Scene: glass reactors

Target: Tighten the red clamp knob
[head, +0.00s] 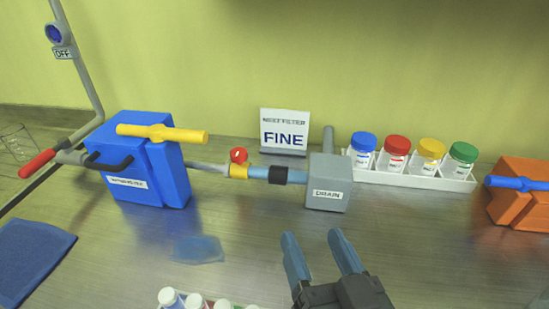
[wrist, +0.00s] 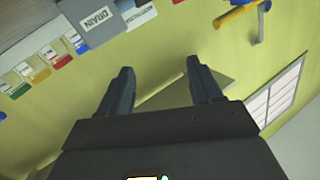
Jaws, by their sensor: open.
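The small red clamp knob (head: 238,155) sits on top of a yellow clamp (head: 238,171) on the pipe between the blue box and the grey DRAIN box. My gripper (head: 313,238) is open and empty, with its two blue-grey fingers apart. It is in front of the DRAIN box, to the right of and nearer than the knob, and not touching it. In the wrist view my open gripper (wrist: 158,70) has nothing between its fingers. I cannot make out the knob clearly in that view.
The grey DRAIN box (head: 328,190) stands right of the clamp. The blue box (head: 150,185) with a yellow handle is at left. A FINE sign (head: 284,138) and a white rack (head: 410,176) of capped jars stand behind. An orange box (head: 515,205) is at right. White-capped vials (head: 195,300) are in front.

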